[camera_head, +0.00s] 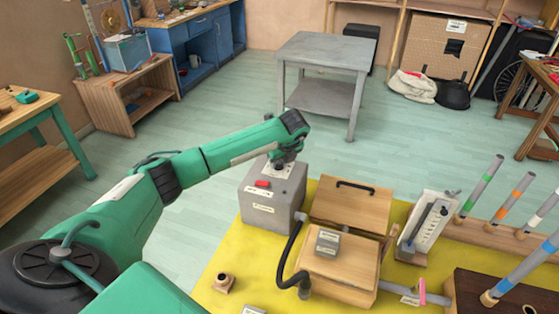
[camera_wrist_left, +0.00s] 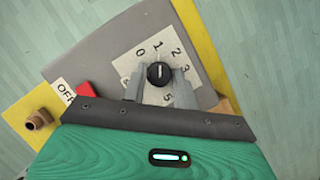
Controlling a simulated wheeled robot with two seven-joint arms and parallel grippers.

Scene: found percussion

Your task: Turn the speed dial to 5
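The speed dial is a small round black knob (camera_wrist_left: 160,74) on a pale number plate on the grey box (camera_head: 258,207). Its white mark points up, close to the 1. The numbers 0, 1, 2, 3 and 5 show around it; the place of the 4 is covered. My left gripper (camera_head: 283,163) is over the top of the box. In the left wrist view its two grey fingers (camera_wrist_left: 160,80) stand close on either side of the knob. I cannot tell whether they press on it. My right gripper is not in view.
A red switch (camera_head: 263,184) with an OFF label sits beside the dial plate. Wooden boxes (camera_head: 350,204), a black hose (camera_head: 290,255) and a slider stand (camera_head: 427,225) are to the right on the yellow mat (camera_head: 215,268). A small wooden piece (camera_head: 223,283) is at front left.

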